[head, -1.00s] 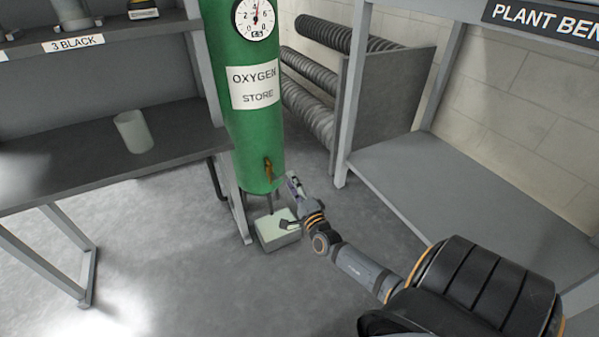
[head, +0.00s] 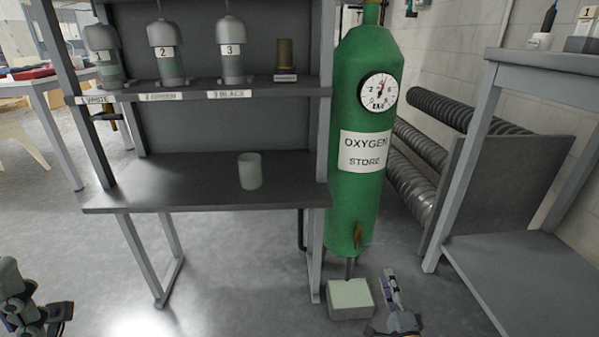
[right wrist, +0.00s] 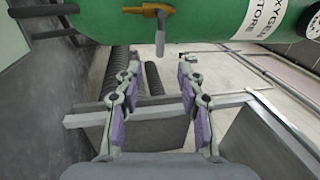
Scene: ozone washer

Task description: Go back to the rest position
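My right gripper (head: 390,285) is at the lower right of the head view, just right of the pale block under the green oxygen tank (head: 362,110). In the right wrist view its two fingers (right wrist: 160,85) stand apart with nothing between them. The tank's brass valve (head: 357,235) is above and left of this gripper in the head view, and it shows beyond the fingertips in the right wrist view (right wrist: 150,10). Part of my left arm and gripper (head: 38,315) shows at the lower left edge; its finger opening is not clear.
A dark shelf bench (head: 205,180) stands left of the tank, with a pale cup (head: 250,171) and several labelled dispensers above. The pale block (head: 349,299) sits on the floor. A grey bench (head: 530,260) is at right. Open floor lies in front.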

